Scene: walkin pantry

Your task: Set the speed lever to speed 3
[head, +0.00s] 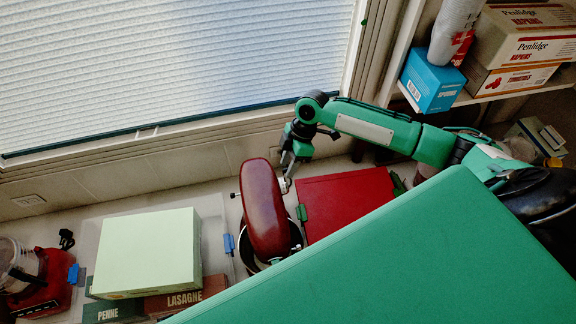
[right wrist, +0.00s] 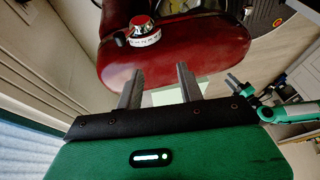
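The dark red stand mixer (head: 263,205) stands on the counter below the window. In the right wrist view, its red head (right wrist: 190,55) fills the top. A silver knob or lever with a red top (right wrist: 140,27) sits on it over a white marked band; I cannot read its setting. My right gripper (head: 287,180) is at the mixer's upper right end. Its two fingers (right wrist: 159,85) are apart with nothing held between them, pointing toward the mixer head below the knob. A green arm end, seemingly my left gripper (right wrist: 237,84), shows small at the right; its opening is unclear.
A red box or board (head: 345,200) lies right of the mixer. A pale green box (head: 150,252) sits on pasta boxes to the left, near a red appliance (head: 48,285). The window blind (head: 180,70) is behind. Shelves at right hold a blue box (head: 431,82) and cartons.

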